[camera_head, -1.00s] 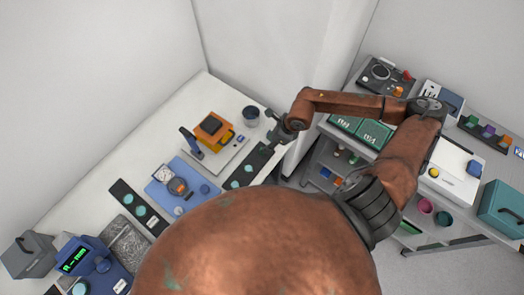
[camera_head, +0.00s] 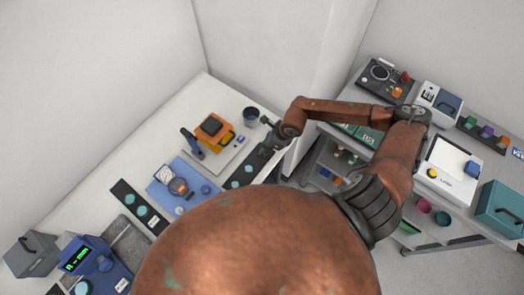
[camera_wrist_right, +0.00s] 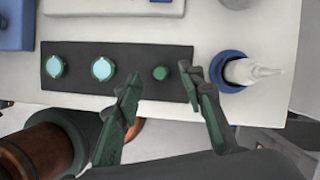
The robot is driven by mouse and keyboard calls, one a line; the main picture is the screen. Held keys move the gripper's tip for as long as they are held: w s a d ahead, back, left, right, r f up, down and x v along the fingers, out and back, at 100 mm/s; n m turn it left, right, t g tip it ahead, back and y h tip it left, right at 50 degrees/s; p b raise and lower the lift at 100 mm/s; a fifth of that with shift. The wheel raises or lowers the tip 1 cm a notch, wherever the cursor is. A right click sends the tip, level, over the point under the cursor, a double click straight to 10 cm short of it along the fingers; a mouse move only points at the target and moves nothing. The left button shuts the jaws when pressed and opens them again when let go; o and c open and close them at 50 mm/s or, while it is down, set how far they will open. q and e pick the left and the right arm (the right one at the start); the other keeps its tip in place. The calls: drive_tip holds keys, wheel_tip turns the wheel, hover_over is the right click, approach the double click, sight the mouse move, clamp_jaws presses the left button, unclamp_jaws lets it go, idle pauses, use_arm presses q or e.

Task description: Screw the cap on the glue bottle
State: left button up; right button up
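A small green round piece (camera_wrist_right: 160,73), which looks like the cap, stands on a black strip tray (camera_wrist_right: 80,82) in the right wrist view. A white bottle with a pointed nozzle (camera_wrist_right: 246,71), which looks like the glue bottle, is in a blue ring holder (camera_wrist_right: 217,70) to the right of the tray. My right gripper (camera_wrist_right: 160,80) is open, its two fingers apart with the green piece showing between their tips; I see no grip on it. In the head view my right gripper (camera_head: 267,143) hangs over the black strip's far end and hides the bottle. My left gripper is not in view.
Two pale cyan discs (camera_wrist_right: 103,69) lie on the same tray. A dark cup (camera_head: 251,114), an orange device (camera_head: 213,128) and a blue mat (camera_head: 165,196) are nearby on the white table. A grey side bench with a teal case (camera_head: 500,207) stands at right.

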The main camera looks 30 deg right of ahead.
drive_tip(key=shift+p+x, duration=0.3)
drive_tip(key=shift+x, duration=1.4)
drive_tip(key=shift+c, duration=0.4)
drive_tip(key=c, duration=0.7)
